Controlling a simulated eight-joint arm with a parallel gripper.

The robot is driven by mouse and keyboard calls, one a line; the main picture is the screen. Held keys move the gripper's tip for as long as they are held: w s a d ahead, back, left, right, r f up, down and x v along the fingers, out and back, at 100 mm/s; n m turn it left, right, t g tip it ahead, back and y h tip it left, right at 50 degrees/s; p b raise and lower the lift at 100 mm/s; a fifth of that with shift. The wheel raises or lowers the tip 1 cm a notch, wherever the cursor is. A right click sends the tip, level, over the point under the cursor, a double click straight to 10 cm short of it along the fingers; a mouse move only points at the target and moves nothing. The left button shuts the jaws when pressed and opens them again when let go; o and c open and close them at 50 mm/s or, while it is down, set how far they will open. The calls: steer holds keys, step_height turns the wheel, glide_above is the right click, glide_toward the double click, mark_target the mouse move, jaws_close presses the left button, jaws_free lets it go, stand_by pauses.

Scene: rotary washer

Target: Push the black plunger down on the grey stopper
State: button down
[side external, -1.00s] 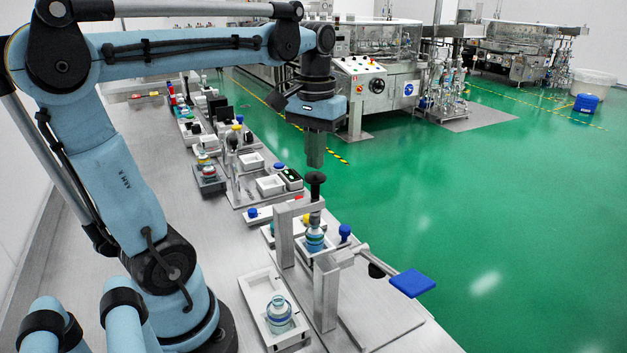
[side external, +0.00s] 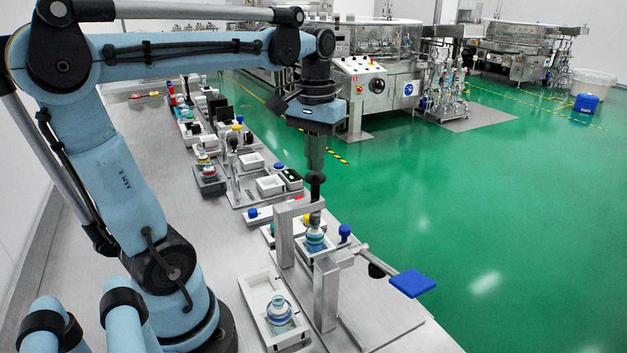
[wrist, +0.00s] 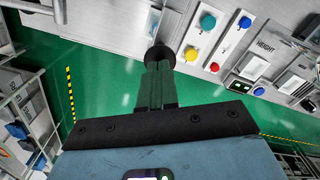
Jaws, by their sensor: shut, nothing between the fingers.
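The black plunger (side external: 316,180) stands upright in the grey metal frame (side external: 300,222), its round knob on top. It also shows in the wrist view (wrist: 159,55) at the fingertips. A glass bottle with a blue band (side external: 315,238) stands under the plunger inside the frame. The grey stopper is too small to tell apart between plunger and bottle. My gripper (side external: 316,168) is shut and empty, pointing down right above the plunger knob. Its tips look at or very near the knob; I cannot tell whether they touch.
A second bottle (side external: 279,312) stands in a white tray (side external: 252,290) in front of the frame. A lever with a blue pad (side external: 411,283) sticks out at the right. A blue knob (side external: 345,232) stands beside the frame. Several small stations line the bench behind.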

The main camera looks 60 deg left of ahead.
steer(key=shift+f, duration=0.95)
stand_by(0.7)
step_height(320, 180, up, 9)
stand_by(1.0)
steer(key=d+f+m+t, duration=0.6)
steer(key=d+f, duration=0.5)
steer(key=f, duration=0.3)
steer(key=shift+f+t, duration=0.15)
steer(key=shift+t, duration=0.45)
